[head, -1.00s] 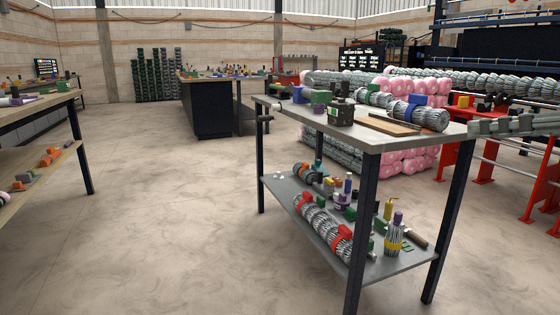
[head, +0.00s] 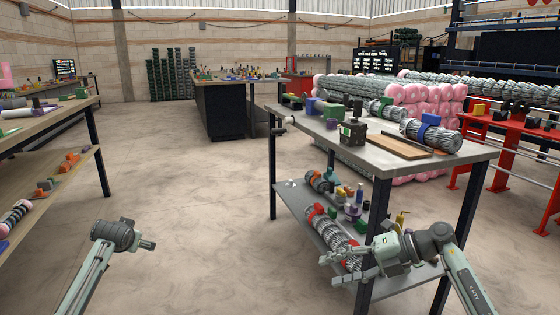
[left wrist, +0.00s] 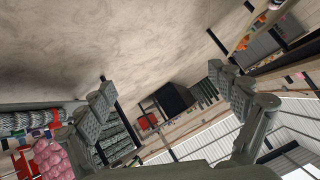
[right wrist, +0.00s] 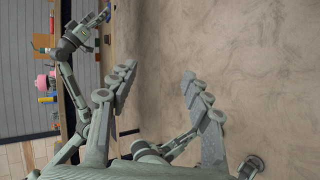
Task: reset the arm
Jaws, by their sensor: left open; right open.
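My right gripper (head: 348,268) is open and empty in the head view, in front of the lower shelf of the workbench and overlapping it in the picture. Its two spread fingers also show in the right wrist view (right wrist: 157,78), with bare floor between them. My left arm reaches in at the lower left of the head view, where its fingers cannot be made out. In the left wrist view my left gripper (left wrist: 160,85) is open with nothing between its fingers; the view is strongly tilted, showing floor, walls and far benches.
A grey-topped workbench (head: 345,152) stands at right, holding wire rolls and a wooden board (head: 398,146). Its lower shelf (head: 288,192) holds tools and a wire roll with red bands (head: 331,231). A wooden bench (head: 70,115) is at left. Floor between them is clear.

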